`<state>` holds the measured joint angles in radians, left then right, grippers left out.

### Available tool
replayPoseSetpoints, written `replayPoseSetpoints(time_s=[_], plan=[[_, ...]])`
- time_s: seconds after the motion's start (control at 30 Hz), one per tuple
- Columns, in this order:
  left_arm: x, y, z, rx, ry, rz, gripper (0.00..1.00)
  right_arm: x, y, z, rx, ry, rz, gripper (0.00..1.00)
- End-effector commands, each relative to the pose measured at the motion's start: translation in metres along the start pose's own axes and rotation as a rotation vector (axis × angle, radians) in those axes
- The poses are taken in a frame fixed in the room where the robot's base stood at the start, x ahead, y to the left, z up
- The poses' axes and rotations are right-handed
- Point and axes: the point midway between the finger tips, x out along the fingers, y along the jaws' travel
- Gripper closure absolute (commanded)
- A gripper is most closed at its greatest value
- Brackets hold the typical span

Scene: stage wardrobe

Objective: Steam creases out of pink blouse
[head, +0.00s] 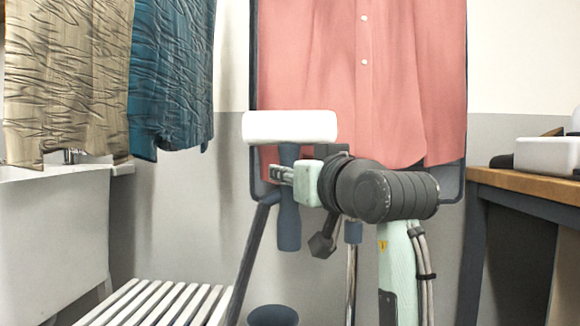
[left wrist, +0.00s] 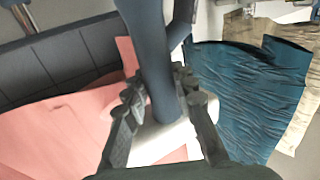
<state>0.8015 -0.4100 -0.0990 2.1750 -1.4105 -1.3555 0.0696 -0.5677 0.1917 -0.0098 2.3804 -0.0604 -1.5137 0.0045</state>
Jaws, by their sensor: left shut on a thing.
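The pink blouse (head: 390,80) hangs flat, buttons facing me, in front of a dark blue-grey frame; its visible front looks mostly smooth, with soft vertical folds. It also shows in the left wrist view (left wrist: 45,140). My left gripper (head: 281,175) is shut on the dark blue handle of a steamer (head: 289,215), whose wide white head (head: 290,127) is up, in front of the blouse's lower left part. I cannot tell whether the head touches the cloth. The left wrist view shows the handle (left wrist: 150,45) between the fingers (left wrist: 165,100). My right gripper is not in view.
Creased beige (head: 65,75) and teal (head: 172,75) garments hang at the left, above a white basin (head: 50,220). A white slatted bench (head: 160,305) stands low at left. A wooden table (head: 525,185) with a white tub (head: 545,155) stands at right.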

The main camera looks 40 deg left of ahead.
Motion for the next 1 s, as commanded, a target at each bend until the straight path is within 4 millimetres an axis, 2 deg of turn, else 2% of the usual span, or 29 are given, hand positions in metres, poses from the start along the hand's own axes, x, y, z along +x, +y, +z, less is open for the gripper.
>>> replayPoseSetpoints(time_s=[0.03, 0.7, 1.0], plan=[[0.000, 0.000, 0.003, 0.000, 0.003, 0.000, 1.00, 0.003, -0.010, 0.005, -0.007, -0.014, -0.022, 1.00], [0.000, 0.000, 0.039, 0.001, 0.004, 0.001, 1.00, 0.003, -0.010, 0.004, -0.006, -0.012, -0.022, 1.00], [0.000, -0.001, 0.045, -0.002, 0.004, 0.001, 1.00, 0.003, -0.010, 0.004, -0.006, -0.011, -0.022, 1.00]])
